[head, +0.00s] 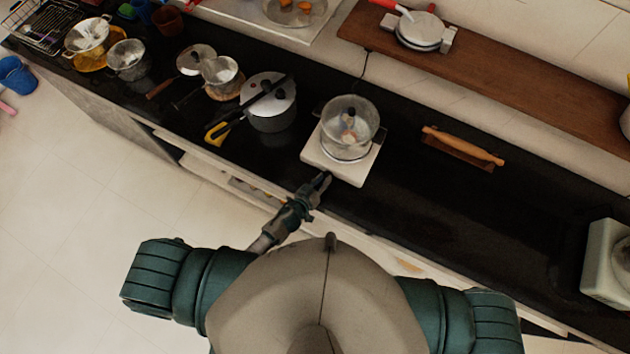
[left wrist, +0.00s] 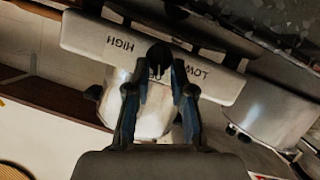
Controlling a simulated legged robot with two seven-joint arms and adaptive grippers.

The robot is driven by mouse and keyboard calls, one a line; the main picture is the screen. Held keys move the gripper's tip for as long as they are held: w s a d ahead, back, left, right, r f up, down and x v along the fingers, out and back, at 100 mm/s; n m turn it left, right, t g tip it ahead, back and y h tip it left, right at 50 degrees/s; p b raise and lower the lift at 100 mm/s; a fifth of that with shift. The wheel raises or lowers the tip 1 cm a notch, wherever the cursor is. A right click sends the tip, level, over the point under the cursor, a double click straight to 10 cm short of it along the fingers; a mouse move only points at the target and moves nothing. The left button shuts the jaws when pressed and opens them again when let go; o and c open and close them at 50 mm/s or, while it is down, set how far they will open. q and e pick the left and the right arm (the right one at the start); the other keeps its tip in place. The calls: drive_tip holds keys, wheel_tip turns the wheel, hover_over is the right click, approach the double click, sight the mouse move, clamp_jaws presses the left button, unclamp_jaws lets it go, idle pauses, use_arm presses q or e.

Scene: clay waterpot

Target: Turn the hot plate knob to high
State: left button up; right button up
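The hot plate (head: 348,170) is a white slab on the black counter, with a glass pot (head: 348,128) on top. My left gripper (head: 322,181) is at its front edge in the head view. In the left wrist view the hot plate's front (left wrist: 88,39) appears upside down, with the words HIGH and LOW on either side of a black knob (left wrist: 158,58). The fingertips of my left gripper (left wrist: 160,68) flank the knob closely, one on each side. I cannot tell whether they press on it. My right gripper is not in view.
A metal pot (head: 270,105) stands left of the hot plate, and a rolling pin (head: 463,146) lies to the right. A wooden shelf (head: 500,62) runs along the back. The counter right of the rolling pin is mostly bare.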

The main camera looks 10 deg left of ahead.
use_arm(q)
drive_tip(key=v, duration=1.1)
drive_tip(key=shift+w, duration=0.15)
